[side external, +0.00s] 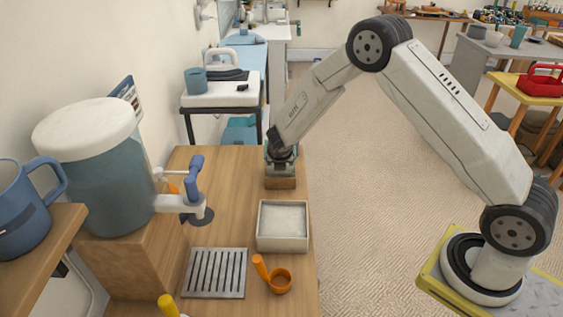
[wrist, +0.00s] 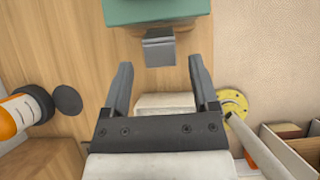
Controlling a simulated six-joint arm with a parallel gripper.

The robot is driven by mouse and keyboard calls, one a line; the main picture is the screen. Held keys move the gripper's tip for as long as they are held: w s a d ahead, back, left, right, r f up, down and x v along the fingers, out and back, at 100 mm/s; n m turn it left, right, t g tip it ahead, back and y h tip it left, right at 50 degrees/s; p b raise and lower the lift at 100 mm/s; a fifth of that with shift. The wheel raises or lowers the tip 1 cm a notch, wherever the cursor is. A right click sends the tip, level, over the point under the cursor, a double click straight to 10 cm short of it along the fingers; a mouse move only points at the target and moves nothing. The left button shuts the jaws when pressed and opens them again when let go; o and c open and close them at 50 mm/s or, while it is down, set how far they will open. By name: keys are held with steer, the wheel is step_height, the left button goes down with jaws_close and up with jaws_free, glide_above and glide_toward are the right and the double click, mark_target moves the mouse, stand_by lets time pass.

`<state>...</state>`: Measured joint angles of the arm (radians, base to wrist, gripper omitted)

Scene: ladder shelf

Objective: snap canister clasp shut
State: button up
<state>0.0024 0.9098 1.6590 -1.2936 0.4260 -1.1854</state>
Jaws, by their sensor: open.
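A teal-green body (wrist: 150,12), apparently the canister, shows at the top edge of the wrist view, cut off by the frame. A flat grey metal tab (wrist: 158,48), which looks like its clasp, sticks out from it toward my gripper. My gripper (wrist: 160,75) is open, with one finger on each side of the tab's line and nothing held between them. The tab appears just ahead of the fingertips; I cannot tell if it touches them. In the side view my gripper (side external: 280,158) is low over the wooden counter and hides most of the canister.
A large blue jar (side external: 105,180) with a white lid and tap (side external: 182,203) stands at left. A pale square tray (side external: 283,225), a slotted grey rack (side external: 215,272) and an orange scoop (side external: 278,281) lie on the counter (side external: 235,168). Open floor (side external: 370,220) is at right.

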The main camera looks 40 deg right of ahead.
steer(key=shift+v, duration=1.15)
steer(key=shift+s+a+f, duration=0.1)
steer(key=shift+s, duration=0.05)
jaws_close()
steer(key=s+a+f+t+h, duration=0.2)
steer(key=s+a+t+h, duration=0.2)
steer(key=t+h, duration=0.1)
steer(key=shift+s+a, duration=0.3)
steer(key=shift+a, duration=0.1)
steer(key=shift+w+d+f, duration=0.1)
steer(key=shift+w+d, duration=0.05)
stand_by(0.3)
steer(key=shift+x, duration=2.75)
